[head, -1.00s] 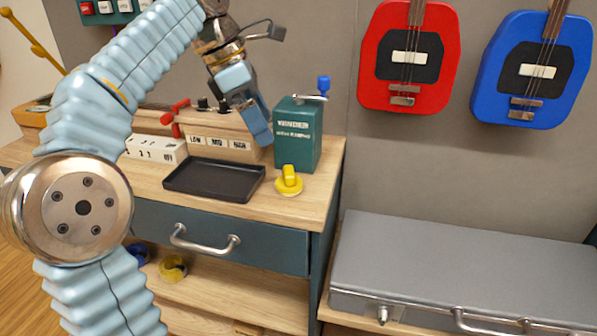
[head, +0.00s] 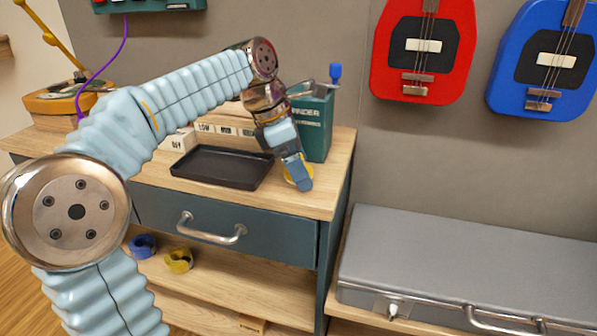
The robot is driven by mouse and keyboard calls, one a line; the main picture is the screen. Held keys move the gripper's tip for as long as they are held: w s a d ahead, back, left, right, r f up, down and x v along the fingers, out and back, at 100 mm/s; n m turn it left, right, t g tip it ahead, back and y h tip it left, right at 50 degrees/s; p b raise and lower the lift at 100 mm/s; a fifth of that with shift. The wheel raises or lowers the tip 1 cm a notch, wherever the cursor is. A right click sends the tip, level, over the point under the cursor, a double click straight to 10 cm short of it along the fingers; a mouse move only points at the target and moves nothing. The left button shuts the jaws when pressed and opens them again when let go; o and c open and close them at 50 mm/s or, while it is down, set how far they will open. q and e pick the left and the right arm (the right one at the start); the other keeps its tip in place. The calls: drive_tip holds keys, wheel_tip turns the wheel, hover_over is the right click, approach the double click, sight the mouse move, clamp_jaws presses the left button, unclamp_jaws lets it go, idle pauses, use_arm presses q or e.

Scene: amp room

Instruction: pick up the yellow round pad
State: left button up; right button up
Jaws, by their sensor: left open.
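The yellow round pad (head: 289,181) lies on the wooden top of the cabinet, right of the black tray and in front of the green grinder box. Only parts of its yellow edge show, because my left gripper (head: 300,182) is in front of it. The left gripper points down over the pad, with its fingers open. I cannot tell whether the fingers touch the pad or stand around its raised grip. My right gripper is not in view.
The black tray (head: 222,167) is just left of the gripper. The green grinder box (head: 314,125) with a blue-knobbed crank stands close behind. A grey case (head: 470,262) lies lower right. Blue (head: 143,246) and yellow (head: 179,260) rolls sit on the shelf below.

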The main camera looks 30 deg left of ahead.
use_arm(q)
drive_tip(key=shift+r, duration=0.1)
drive_tip(key=c, duration=1.2)
